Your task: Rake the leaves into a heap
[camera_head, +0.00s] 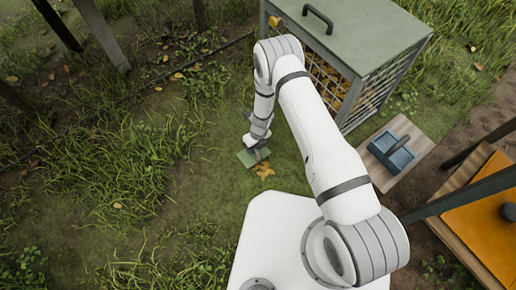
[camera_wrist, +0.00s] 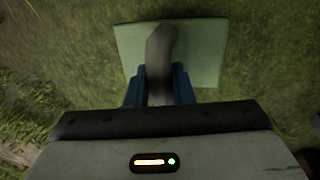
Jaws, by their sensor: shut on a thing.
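My gripper (camera_head: 257,143) is low over the grass in the middle of the head view. In the wrist view its blue fingers (camera_wrist: 160,82) are shut on a dark grey-brown handle (camera_wrist: 161,50). The handle lies over a flat pale-green plate (camera_wrist: 204,50), which also shows in the head view (camera_head: 247,158); together they look like a raking tool. The plate is at or near the ground. A small cluster of yellow-orange leaves (camera_head: 264,170) lies just on the near side of it. More leaves (camera_head: 178,76) are scattered at the upper left.
A wire-mesh bin (camera_head: 362,100) with a green lid (camera_head: 355,30) stands behind my arm, with leaves showing inside. A blue tool (camera_head: 393,153) with a dark handle rests on a wooden board (camera_head: 418,147). An orange-topped box (camera_head: 485,220) is at right. Open grass lies left.

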